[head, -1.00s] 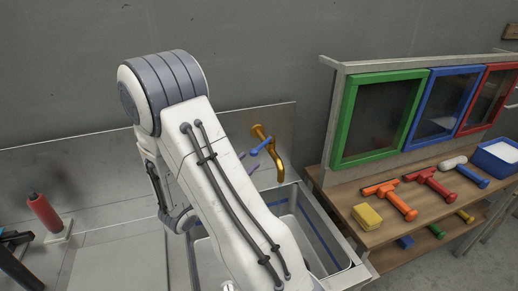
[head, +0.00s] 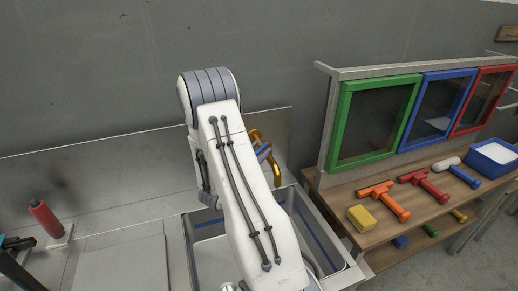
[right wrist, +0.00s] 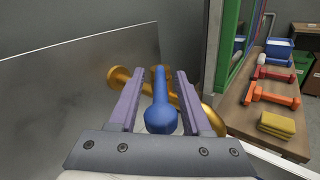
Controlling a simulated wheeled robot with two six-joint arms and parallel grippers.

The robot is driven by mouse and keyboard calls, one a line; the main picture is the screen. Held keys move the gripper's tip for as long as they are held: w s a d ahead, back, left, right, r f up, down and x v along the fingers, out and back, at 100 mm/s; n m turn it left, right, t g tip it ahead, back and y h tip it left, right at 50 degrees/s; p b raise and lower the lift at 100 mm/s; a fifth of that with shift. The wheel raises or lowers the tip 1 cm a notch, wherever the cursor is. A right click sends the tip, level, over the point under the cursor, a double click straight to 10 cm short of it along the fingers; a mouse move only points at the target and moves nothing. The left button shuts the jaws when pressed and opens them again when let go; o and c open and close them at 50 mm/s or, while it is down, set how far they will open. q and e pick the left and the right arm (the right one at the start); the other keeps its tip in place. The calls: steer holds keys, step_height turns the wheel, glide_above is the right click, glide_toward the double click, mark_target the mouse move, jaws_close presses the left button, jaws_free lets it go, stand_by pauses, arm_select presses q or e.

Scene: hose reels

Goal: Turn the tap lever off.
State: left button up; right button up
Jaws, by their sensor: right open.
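The tap is a brass spout (head: 279,172) on the steel back wall behind the sink, partly hidden by my right arm in the head view. Its blue lever (right wrist: 160,118) has a rounded knob pointing towards the wrist camera. In the right wrist view my right gripper (right wrist: 162,80) is open, with one purple finger on each side of the lever. A gap shows between the lever and each finger. The brass pipe (right wrist: 122,77) runs behind the lever and fingers. In the head view my right arm covers most of the gripper.
The sink (head: 205,235) lies below my right arm. A wooden bench (head: 345,195) at the right holds a yellow sponge (head: 361,217), several squeegee-like tools and a blue tub (head: 492,157). Green, blue and red framed panels stand behind. A red cylinder (head: 44,217) stands at left.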

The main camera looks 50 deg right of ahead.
jaws_close()
stand_by(1.4)
